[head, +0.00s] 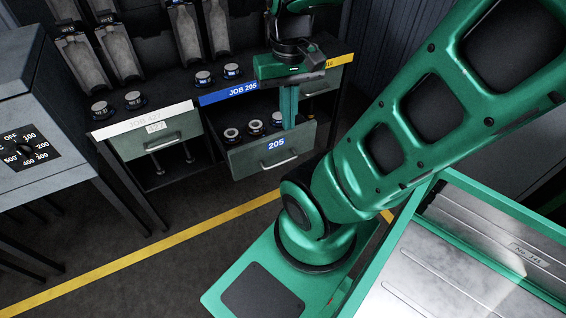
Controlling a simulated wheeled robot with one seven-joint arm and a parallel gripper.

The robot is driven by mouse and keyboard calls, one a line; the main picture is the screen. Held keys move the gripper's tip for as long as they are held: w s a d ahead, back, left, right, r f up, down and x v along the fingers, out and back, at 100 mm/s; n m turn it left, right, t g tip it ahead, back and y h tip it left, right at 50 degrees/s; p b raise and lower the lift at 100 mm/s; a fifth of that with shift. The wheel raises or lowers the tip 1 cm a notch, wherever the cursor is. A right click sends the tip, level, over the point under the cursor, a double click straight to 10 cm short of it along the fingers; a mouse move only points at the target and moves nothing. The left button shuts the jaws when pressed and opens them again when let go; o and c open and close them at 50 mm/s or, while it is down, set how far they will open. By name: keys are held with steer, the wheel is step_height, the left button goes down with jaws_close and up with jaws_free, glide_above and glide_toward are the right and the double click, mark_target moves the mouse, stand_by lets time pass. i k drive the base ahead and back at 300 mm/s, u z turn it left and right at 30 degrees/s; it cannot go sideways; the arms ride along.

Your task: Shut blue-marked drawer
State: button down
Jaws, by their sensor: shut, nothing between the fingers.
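The blue-marked drawer (248,163) hangs open below the shelf edge with the blue "JOB 205" strip (243,91). Its grey-green front has a blue "205" plate (277,143) and a bar handle (280,162). Several round pieces (232,133) show inside it. My gripper (289,124) points down with its green fingers closed and empty. The fingertips overlap the drawer's front edge in the picture, right of the middle. I cannot tell whether they touch it. The fingers hide part of the drawer's inside.
To the left is another drawer (172,138) under a white "JOB 427" strip (140,120). A yellow-marked drawer (323,82) is at the right. Dark moulds and round pieces stand on the rack above. A grey dial cabinet (30,150) is far left. A yellow line (120,268) crosses open floor.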

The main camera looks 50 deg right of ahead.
mark_target(252, 156)
steer(key=u, duration=0.05)
steer(key=k, duration=1.4)
steer(key=z, duration=1.2)
steer(key=i, duration=1)
